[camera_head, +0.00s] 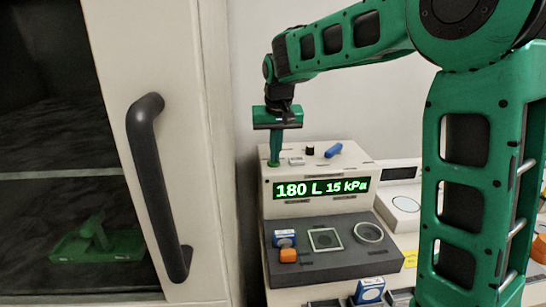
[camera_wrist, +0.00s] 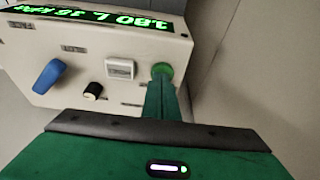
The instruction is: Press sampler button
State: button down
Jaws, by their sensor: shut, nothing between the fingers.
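The lever also shows in the head view (camera_head: 333,150). My green gripper (camera_head: 274,163) is shut and empty, pointing down at the sampler's top left corner. In the wrist view its fingertips (camera_wrist: 162,84) are right at the green button and partly cover it. I cannot tell whether they touch.
A cabinet with a dark vertical handle (camera_head: 158,190) stands close on the left. A dark grey tray (camera_head: 335,262) in front of the sampler holds small blue and orange items and round and square pieces. A white scale-like device (camera_head: 400,208) stands to the right.

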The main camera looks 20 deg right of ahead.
jog(key=v, duration=1.2)
jog(key=shift+w+r, duration=0.3)
jog(key=shift+r, duration=0.15)
jog(key=shift+d, duration=0.1)
jog(key=s+d+f+m+g, duration=0.1)
jog(key=s+d+f, duration=0.4)
jog(key=s+d, duration=0.25)
jog(key=s+d+f+m+g, duration=0.1)
jog(key=s+d+f, duration=0.3)
jog(key=s+d, duration=0.4)
jog(key=s+f, duration=0.4)
jog(key=s, duration=0.3)
jog(key=s+d+f+m, duration=0.1)
jog(key=s+f, duration=0.3)
jog(key=s, duration=0.3)
jog(key=s+f+m+g, duration=0.1)
jog(key=s+f, duration=0.3)
jog(key=s, duration=0.3)
jog(key=shift+s+d+f+y, duration=0.3)
jog(key=shift+s+f+y, duration=0.05)
jog(key=shift+f+y, duration=0.05)
